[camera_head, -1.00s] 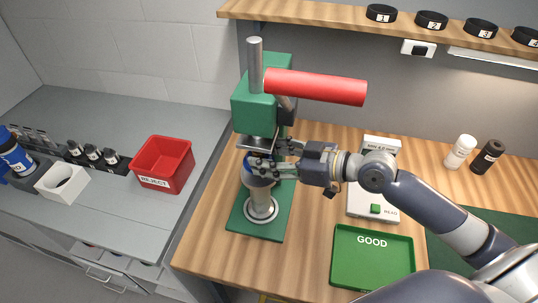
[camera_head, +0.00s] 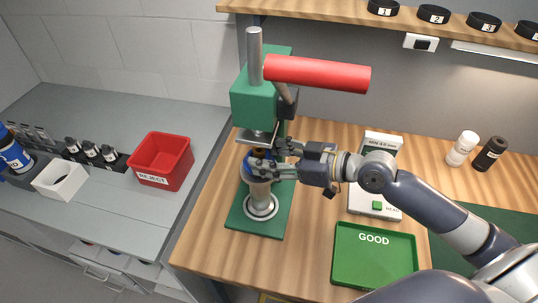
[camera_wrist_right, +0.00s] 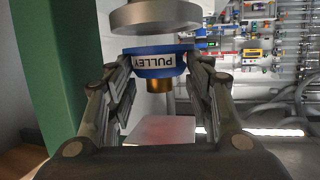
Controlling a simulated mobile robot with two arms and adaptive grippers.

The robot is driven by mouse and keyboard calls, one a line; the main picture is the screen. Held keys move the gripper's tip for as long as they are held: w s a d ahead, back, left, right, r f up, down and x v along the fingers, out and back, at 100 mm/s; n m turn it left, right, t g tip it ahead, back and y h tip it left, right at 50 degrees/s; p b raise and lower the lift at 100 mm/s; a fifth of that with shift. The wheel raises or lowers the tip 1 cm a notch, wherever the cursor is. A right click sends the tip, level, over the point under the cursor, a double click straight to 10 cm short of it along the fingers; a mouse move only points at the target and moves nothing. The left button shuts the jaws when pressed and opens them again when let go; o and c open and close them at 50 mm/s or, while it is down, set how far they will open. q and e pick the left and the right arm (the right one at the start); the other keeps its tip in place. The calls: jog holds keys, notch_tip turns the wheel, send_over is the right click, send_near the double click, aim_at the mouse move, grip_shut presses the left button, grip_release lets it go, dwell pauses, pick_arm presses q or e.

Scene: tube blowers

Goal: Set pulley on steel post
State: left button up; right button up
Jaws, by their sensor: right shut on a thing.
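The blue pulley (camera_head: 247,170), with a brass hub, is in my right gripper (camera_head: 262,166), under the press plate. In the wrist view the pulley (camera_wrist_right: 155,62) sits between both fingers (camera_wrist_right: 158,85), its label upside down. The steel post (camera_head: 261,194) stands upright on the green press base, under the pulley. A grey round face (camera_wrist_right: 152,16), seemingly the post's top, lies close to the pulley's hubless side in the wrist view, with a narrow gap showing. My fingers hide part of the pulley in the head view. My left gripper is out of view.
The green press (camera_head: 255,100) has a red handle (camera_head: 316,74) reaching right over my gripper. A green GOOD tray (camera_head: 345,270) and white gauge box (camera_head: 362,200) stand to the right. The red REJECT bin (camera_head: 160,178) is on the left counter.

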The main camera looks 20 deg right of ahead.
jog(key=shift+f+b, duration=0.9)
jog(key=shift+f, duration=0.1)
jog(key=o, duration=1.3)
jog(key=shift+c, duration=0.2)
jog(key=shift+f, duration=0.1)
jog(key=v, duration=1.2)
